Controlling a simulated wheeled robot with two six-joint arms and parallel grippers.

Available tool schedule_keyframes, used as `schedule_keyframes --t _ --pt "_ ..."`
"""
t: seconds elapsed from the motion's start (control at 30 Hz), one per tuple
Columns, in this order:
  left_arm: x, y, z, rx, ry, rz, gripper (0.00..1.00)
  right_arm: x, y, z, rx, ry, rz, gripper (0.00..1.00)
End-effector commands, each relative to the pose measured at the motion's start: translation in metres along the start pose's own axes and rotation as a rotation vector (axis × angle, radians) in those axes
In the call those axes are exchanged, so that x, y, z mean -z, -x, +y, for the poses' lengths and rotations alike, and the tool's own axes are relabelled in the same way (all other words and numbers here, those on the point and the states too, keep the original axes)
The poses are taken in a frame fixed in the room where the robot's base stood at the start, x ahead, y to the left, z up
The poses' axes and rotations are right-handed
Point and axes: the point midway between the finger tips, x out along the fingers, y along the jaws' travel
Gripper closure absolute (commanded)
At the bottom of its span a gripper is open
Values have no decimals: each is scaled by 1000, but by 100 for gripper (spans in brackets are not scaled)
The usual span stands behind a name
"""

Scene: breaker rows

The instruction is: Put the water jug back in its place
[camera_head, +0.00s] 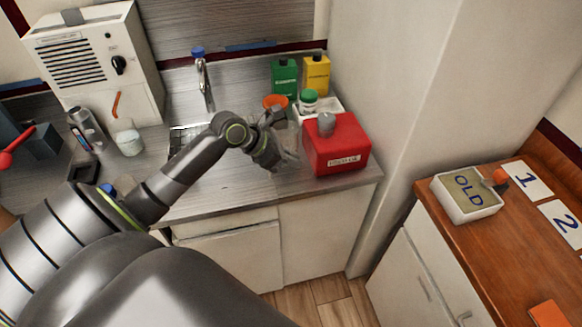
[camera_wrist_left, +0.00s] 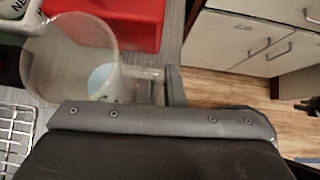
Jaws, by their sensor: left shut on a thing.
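The water jug (camera_wrist_left: 62,66) is a clear, see-through vessel with a round rim. A pale blue patch shows through its wall in the left wrist view. In the head view the jug (camera_head: 290,143) is faint, beside the red box and partly hidden by my gripper. My left gripper (camera_head: 274,150) is shut on the jug at its handle side, over the front of the counter; its jaws also show in the left wrist view (camera_wrist_left: 160,95). I cannot tell whether the jug's base touches the counter. My right gripper is not in view.
A red box (camera_head: 337,148) stands right of the jug. Green (camera_head: 284,78) and yellow (camera_head: 316,75) containers stand behind. The tap (camera_head: 201,75) and sink (camera_head: 183,138) lie left. A wire rack (camera_wrist_left: 14,135) is near the jug. The counter's front strip (camera_head: 235,199) is clear.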

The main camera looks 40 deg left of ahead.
Motion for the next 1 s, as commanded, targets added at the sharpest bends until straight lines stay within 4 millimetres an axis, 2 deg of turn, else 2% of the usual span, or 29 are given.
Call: schedule_keyframes --t 0.3,0.63,0.67,0.8,1.0 --pt "26 -25 -1 1 1 0 100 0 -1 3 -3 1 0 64" --pt "27 -27 0 0 0 0 100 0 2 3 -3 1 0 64" --pt "28 -27 0 0 0 0 91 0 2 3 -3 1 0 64" --pt "28 -27 0 0 -1 0 72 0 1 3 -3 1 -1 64" --pt "28 -27 0 0 -1 1 70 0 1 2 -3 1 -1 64"
